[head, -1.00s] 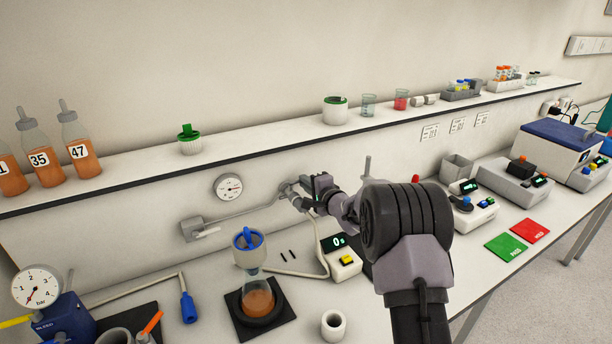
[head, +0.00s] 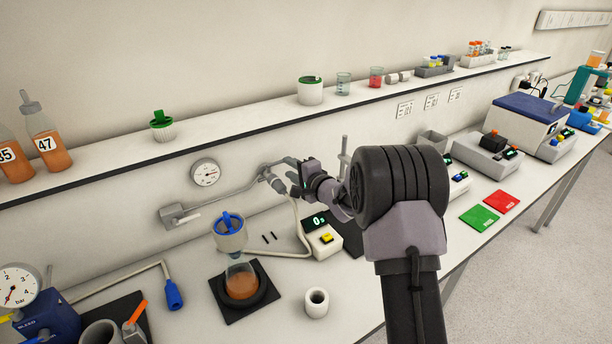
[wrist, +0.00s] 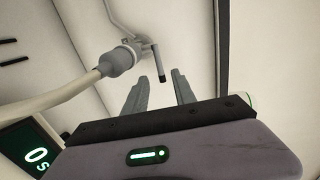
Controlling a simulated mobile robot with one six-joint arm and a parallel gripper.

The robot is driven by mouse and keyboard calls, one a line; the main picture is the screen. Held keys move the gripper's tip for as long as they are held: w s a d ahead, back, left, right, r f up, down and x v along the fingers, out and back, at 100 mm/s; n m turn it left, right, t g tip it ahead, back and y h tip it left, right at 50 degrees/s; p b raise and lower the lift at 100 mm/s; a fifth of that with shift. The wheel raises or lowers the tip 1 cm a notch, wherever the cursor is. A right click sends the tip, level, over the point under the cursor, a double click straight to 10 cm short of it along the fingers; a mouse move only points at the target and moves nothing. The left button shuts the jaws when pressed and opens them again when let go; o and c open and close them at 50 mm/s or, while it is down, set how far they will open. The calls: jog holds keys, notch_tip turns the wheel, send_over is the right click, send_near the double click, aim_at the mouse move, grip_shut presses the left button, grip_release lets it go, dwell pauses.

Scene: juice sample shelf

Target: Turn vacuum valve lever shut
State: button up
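The vacuum valve (head: 268,173) sits on the wall at the right end of a grey pipe, below the shelf. In the wrist view, the valve body (wrist: 120,58) has a pale hose on it, and its thin lever (wrist: 157,60) with a dark tip points toward my gripper. My gripper (wrist: 160,76) is open, its two fingers apart, with the lever tip appearing between the fingertips. I cannot tell whether either finger touches it. In the head view, my gripper (head: 290,176) is right beside the valve and partly hides it; the lever is not clear there.
A round gauge (head: 205,173) is on the wall left of the valve. The shelf (head: 230,120) runs above. A flask (head: 241,281) with a blue-topped funnel (head: 229,232) stands below left. A timer display (head: 322,238) and white cup (head: 316,301) are on the bench.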

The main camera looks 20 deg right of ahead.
jog(key=p+v, duration=0.1)
jog(key=v, duration=1.2)
jog(key=shift+w+r, duration=0.1)
jog(key=shift+r, duration=0.05)
